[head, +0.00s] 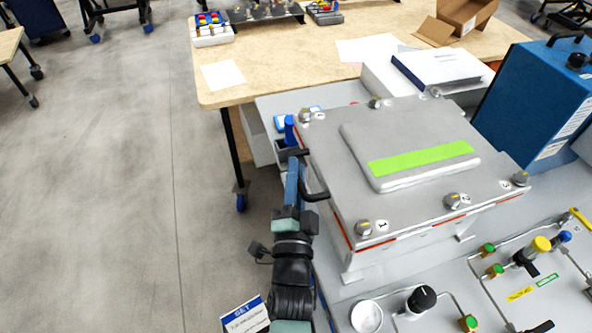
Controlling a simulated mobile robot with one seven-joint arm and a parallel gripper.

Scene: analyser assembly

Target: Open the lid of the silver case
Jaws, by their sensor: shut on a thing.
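The silver case (325,142) stands at centre right. Its flat lid has a raised panel (365,135) with a green strip (422,158). The lid lies level and looks closed, with a red line along its front edge. Numbered knobs (363,228) sit around the lid's rim. A black handle (319,190) sticks out from the case's left side. My gripper (299,160) is at this handle, at the left edge of the case, and is shut on it. My own arm hides part of the handle and the fingertips are hard to make out.
A blue box (530,100) stands close to the case's right side. A grey panel with valves and tubes (540,243) lies in front. A wooden table (300,60) with trays, papers and a cardboard box is behind. The floor (100,200) at left is clear.

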